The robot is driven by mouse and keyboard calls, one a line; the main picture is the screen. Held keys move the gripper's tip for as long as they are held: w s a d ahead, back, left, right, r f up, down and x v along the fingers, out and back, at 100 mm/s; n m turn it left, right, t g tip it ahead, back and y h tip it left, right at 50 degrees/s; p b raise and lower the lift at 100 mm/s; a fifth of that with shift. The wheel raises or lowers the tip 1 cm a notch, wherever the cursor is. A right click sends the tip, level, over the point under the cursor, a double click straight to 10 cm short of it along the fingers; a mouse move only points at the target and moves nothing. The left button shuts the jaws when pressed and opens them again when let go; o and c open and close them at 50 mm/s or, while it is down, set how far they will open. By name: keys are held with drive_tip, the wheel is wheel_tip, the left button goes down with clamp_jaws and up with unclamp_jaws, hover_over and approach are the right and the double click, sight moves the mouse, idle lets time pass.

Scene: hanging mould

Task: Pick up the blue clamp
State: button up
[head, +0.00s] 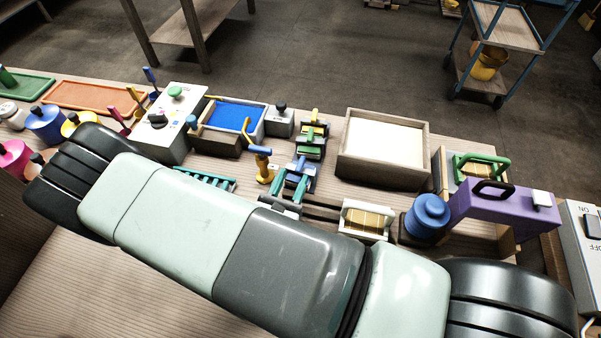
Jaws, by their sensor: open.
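A blue clamp-like piece (302,168) sits in a short row of similar coloured pieces near the middle of the workbench, just behind my arm. Green and yellow pieces (312,135) stand behind it. Teal bars (290,188) are in front of it and partly overlap it. The piece is small here, so its exact shape is hard to tell. My arm crosses the whole lower part of the head view and hides the bench in front of the row. My gripper is out of the picture.
A wooden box with a pale filling (383,149) stands right of the row. A yellow and blue upright tool (260,165) and a blue-filled tray (236,116) are to its left. A blue round pot (427,216) and a purple block (505,212) stand at the right.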

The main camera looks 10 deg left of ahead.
sight(303, 157)
drive_tip(key=w, duration=0.5)
drive_tip(key=w+d, duration=0.1)
drive_tip(key=w, duration=0.2)
drive_tip(key=shift+f, duration=0.1)
drive_tip(key=shift+s, duration=0.1)
drive_tip(key=shift+c, duration=0.2)
clamp_jaws()
